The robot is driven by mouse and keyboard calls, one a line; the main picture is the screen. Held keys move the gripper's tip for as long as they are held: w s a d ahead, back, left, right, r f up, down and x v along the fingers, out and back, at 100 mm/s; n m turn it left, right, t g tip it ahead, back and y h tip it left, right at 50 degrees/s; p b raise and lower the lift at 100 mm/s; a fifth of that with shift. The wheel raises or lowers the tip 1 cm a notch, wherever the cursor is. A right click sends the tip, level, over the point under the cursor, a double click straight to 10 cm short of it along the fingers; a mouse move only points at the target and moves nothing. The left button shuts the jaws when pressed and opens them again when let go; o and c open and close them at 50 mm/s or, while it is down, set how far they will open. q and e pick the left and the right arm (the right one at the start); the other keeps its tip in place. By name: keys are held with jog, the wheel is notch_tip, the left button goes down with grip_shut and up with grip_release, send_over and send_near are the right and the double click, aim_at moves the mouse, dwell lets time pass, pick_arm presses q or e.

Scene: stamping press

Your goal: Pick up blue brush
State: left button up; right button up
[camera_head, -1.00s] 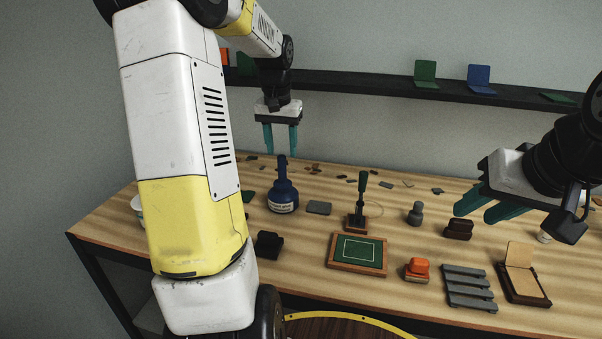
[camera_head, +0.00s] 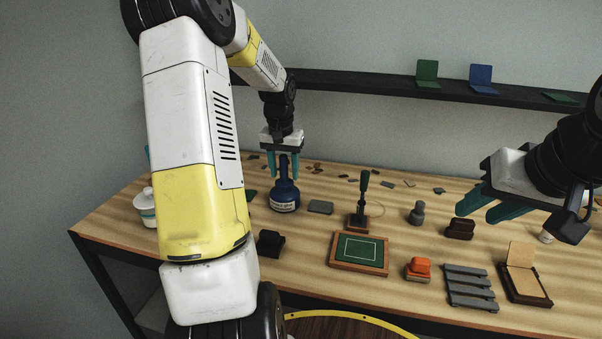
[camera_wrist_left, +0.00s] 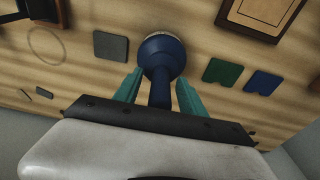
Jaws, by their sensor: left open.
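A blue, bottle-shaped thing (camera_head: 285,197) with a round base, a white label and an upright handle stands on the table; I take it as the blue brush. It also shows in the left wrist view (camera_wrist_left: 163,54). My left gripper (camera_head: 283,172) points down, open, with one teal finger on each side of the handle. In the left wrist view the handle runs between the fingers of my left gripper (camera_wrist_left: 159,82), with gaps visible beside it. The brush base rests on the table. My right gripper (camera_head: 473,213) is open and empty above the right side of the table.
A grey plate (camera_head: 320,207) lies right of the brush, then a green-handled stamp (camera_head: 359,208). A green framed board (camera_head: 358,253) and a black holder (camera_head: 270,243) are in front. A lidded white pot (camera_head: 147,207) stands left. A dark shelf (camera_head: 375,84) runs behind.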

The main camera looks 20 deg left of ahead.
pick_arm(q)
grip_shut()
jog(key=shift+r, duration=0.1)
notch_tip(320, 180, up, 10)
jog(key=shift+f, duration=0.1)
dwell(0.4)
